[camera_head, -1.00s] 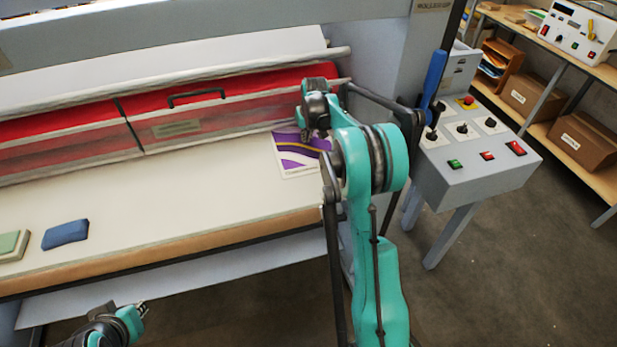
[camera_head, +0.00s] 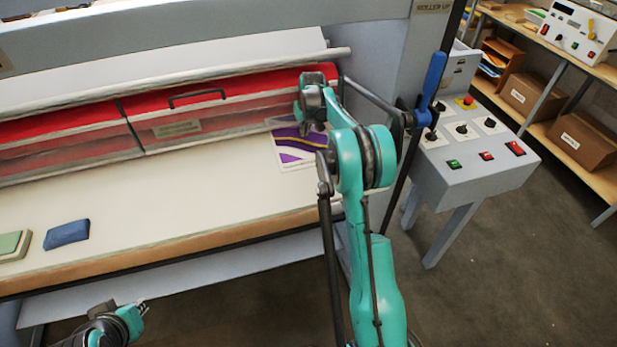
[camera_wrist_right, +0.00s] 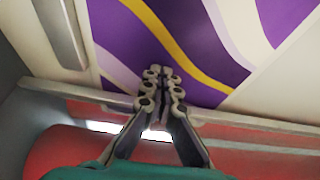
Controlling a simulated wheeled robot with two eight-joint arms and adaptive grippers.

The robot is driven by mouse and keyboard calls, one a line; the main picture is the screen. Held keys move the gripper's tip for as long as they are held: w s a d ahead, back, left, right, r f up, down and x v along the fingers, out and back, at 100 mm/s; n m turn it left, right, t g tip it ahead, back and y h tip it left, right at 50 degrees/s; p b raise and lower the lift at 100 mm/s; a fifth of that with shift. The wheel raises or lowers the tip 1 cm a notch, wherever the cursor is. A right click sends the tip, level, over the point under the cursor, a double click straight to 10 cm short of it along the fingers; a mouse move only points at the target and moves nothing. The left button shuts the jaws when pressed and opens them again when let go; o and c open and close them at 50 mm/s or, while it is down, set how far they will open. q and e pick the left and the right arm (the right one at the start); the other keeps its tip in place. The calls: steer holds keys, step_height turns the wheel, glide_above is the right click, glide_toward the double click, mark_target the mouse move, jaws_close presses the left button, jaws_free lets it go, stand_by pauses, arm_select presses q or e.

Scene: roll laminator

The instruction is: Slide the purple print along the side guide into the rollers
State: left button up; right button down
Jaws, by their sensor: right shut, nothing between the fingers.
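The purple print (camera_head: 290,157), with white and yellow curves, lies flat at the right end of the pale feed table. Its far edge reaches the red clear-fronted guard. The rollers are hard to make out behind that guard. My right gripper (camera_wrist_right: 163,72) is shut and empty, its fingertips over the purple print (camera_wrist_right: 195,40) in the wrist view; I cannot tell if they touch. In the head view my right wrist hides the print's right side. A grey bar, probably the side guide (camera_wrist_right: 62,32), runs beside the print. My left gripper (camera_head: 142,308) is low at the front left, its fingers unclear.
The red guard (camera_head: 190,118) with a black handle spans the machine. A blue block (camera_head: 67,234) and a green-topped block (camera_head: 14,244) lie on the feed table's (camera_head: 170,205) left. A blue-handled lever (camera_head: 434,78) and control box (camera_head: 478,160) stand right of my right arm.

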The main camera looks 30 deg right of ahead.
steer(key=shift+r+p, duration=0.6)
steer(key=shift+r, duration=0.4)
steer(key=shift+r+p, duration=1.65)
steer(key=shift+r, duration=0.9)
